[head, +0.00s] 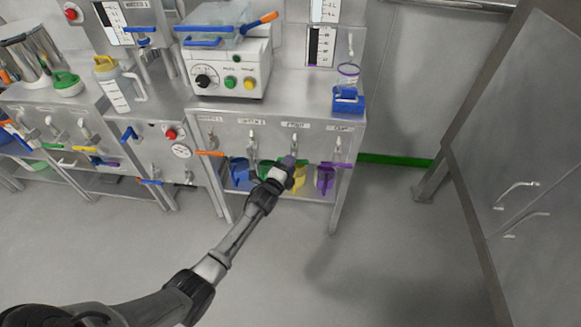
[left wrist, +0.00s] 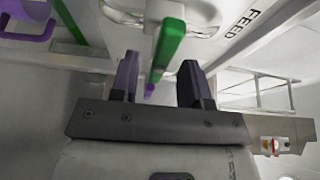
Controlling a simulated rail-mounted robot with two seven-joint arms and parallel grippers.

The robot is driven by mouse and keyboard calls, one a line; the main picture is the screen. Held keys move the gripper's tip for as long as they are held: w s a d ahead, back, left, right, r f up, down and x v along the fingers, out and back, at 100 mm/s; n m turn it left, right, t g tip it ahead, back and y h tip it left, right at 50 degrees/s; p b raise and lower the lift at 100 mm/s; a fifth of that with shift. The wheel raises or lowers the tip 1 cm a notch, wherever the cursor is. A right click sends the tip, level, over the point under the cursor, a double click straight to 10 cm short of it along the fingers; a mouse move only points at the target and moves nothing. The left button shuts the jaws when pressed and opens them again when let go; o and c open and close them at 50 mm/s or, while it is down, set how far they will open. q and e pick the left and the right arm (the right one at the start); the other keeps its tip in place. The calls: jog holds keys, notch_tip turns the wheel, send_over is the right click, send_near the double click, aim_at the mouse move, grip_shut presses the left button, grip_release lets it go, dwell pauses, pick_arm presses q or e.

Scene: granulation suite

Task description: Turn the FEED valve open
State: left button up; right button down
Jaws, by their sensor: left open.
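The FEED label (left wrist: 243,18) is on the pale panel at the upper right of the left wrist view. A green lever handle (left wrist: 168,45) hangs to its left, and its lower end shows between the two fingers of my left gripper (left wrist: 158,82). The fingers are open, one on each side of the handle in the picture; I see a gap on both sides and cannot tell the depth. In the head view my left gripper (head: 289,164) is at the front of the right bench, below its row of taps, and hides part of what is behind it. My right gripper is not in view.
An orange lever (head: 209,153) and a purple lever (head: 337,164) stick out along the same bench front (head: 225,128). Blue, yellow (head: 299,178) and purple (head: 325,178) jugs stand on the shelf below. A steel cabinet (head: 530,130) stands at right; the floor between is clear.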

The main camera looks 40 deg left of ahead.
pick_arm(q)
jog(key=shift+w+a, duration=0.1)
jog(key=shift+w, duration=0.3)
jog(key=shift+c, duration=0.3)
grip_shut()
